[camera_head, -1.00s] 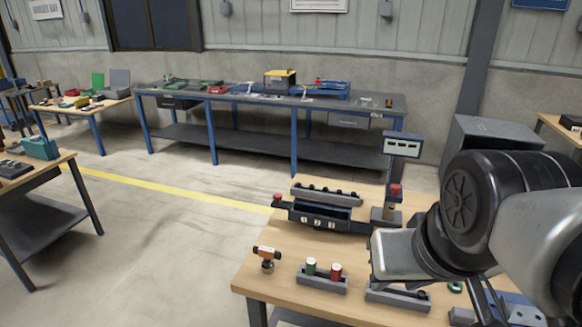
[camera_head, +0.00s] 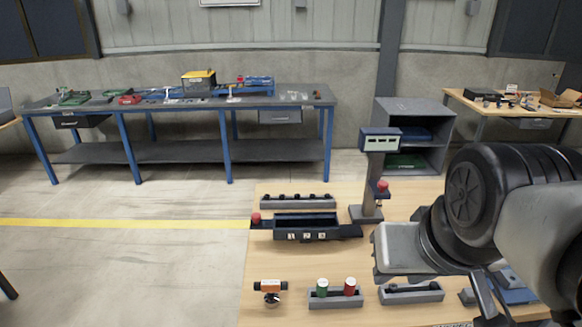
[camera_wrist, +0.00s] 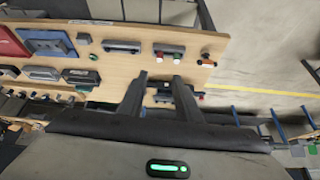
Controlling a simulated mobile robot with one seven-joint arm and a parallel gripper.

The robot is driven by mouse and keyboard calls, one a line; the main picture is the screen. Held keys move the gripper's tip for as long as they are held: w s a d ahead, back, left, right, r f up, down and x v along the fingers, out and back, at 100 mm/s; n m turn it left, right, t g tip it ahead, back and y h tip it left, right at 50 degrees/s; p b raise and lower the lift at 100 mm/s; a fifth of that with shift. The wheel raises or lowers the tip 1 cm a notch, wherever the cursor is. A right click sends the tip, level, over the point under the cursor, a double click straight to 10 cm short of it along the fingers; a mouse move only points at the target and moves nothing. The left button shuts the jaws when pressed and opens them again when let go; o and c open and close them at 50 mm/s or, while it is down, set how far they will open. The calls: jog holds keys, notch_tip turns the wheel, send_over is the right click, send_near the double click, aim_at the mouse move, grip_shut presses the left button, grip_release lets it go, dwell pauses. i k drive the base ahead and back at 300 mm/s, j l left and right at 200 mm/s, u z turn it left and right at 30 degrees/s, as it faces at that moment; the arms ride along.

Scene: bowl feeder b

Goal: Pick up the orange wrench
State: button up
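I cannot make out an orange wrench in either view. A small orange, white and black fitting (camera_head: 270,287) sits near the left front corner of the wooden table (camera_head: 300,255), but it does not look like a wrench. In the wrist view, my gripper (camera_wrist: 160,76) has its two fingers apart with nothing visible between them. It is above the wooden table, clear of the things on it. In the head view the arm covers the right part of the table, so things there are partly hidden.
The table holds a dark labelled bin (camera_head: 306,227), a display post (camera_head: 379,165), a holder (camera_head: 335,301) with green and red cylinders, and a grey tray (camera_head: 411,293). A long workbench (camera_head: 180,104) with tools, a grey cabinet (camera_head: 412,108) and another table (camera_head: 520,107) stand behind. Left floor is open.

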aim_at(271, 287)
jog(key=j+z, duration=0.35)
jog(key=j, duration=0.2)
jog(key=j+z, duration=0.3)
jog(key=j, duration=0.25)
jog(key=k+j+z, duration=0.2)
jog(key=j+z, duration=0.15)
jog(key=j, duration=0.15)
